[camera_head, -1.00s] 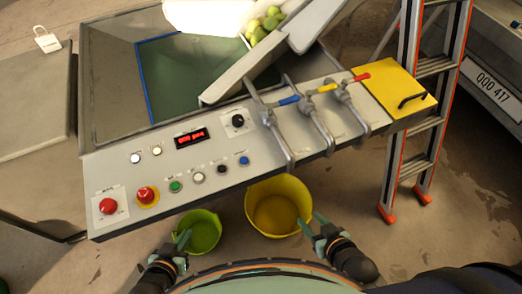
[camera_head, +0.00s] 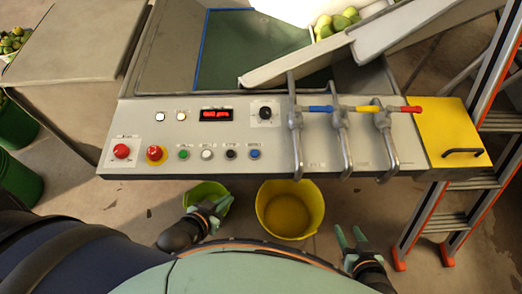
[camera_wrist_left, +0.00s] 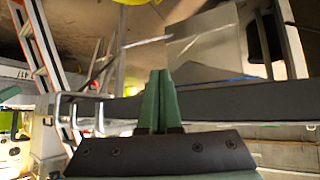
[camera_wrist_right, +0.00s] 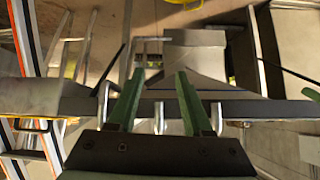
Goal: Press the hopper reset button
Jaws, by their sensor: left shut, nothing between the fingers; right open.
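The grey control panel (camera_head: 280,150) lies ahead of me. Its lower row holds a red button (camera_head: 121,151), a red mushroom button on yellow (camera_head: 156,154), and green (camera_head: 183,154), white (camera_head: 207,154), black (camera_head: 230,154) and blue (camera_head: 255,154) buttons. Two pale buttons (camera_head: 159,116) (camera_head: 181,115) sit above. The labels are too small to read, so I cannot tell which is hopper reset. My left gripper (camera_head: 217,205) is below the panel's front edge, shut and empty; its closed fingers show in the left wrist view (camera_wrist_left: 158,98). My right gripper (camera_head: 350,238) is open and empty, lower right.
A lit red display (camera_head: 216,114) and black knob (camera_head: 265,113) sit on the panel. Several bent metal pipes with coloured handles (camera_head: 340,140) overhang its right half. Yellow (camera_head: 290,210) and green (camera_head: 196,192) buckets stand below. A ladder (camera_head: 445,220) stands at right.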

